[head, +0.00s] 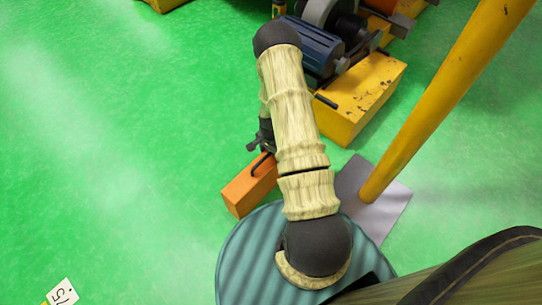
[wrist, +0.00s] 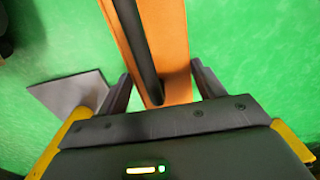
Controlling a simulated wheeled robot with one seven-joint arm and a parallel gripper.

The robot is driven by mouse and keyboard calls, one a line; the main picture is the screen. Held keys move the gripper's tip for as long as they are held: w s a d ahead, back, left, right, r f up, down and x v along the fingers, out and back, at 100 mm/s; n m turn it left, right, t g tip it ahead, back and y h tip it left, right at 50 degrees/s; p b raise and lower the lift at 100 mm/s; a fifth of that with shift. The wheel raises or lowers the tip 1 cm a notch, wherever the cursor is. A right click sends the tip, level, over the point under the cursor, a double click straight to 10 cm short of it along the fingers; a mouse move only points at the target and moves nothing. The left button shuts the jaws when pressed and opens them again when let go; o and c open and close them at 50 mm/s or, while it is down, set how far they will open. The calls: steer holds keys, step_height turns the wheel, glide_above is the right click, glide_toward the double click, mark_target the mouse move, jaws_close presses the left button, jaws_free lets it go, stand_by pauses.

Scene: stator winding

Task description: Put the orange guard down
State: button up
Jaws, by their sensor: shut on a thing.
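The orange guard (head: 245,192) is a box-like piece with a dark bar handle, left of my arm in the head view. In the wrist view the orange guard (wrist: 180,50) runs up from between the fingers, its dark handle along the middle. My gripper (head: 264,143) is shut on the guard at its handle end. The fingers of my gripper (wrist: 160,85) lie on both sides of it in the wrist view. My arm hides part of the gripper and guard. I cannot tell whether the guard touches the floor.
A yellow machine base (head: 365,95) with a blue motor (head: 312,47) stands at the top right. A yellow post (head: 440,90) rises from a grey floor plate (head: 385,215) right of my arm. A small white tag (head: 62,293) is at lower left.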

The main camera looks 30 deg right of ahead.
steer(key=shift+f, duration=0.3)
steer(key=o, duration=1.1)
step_height(320, 180, up, 12)
steer(key=p, duration=0.5)
steer(key=shift+r, duration=0.1)
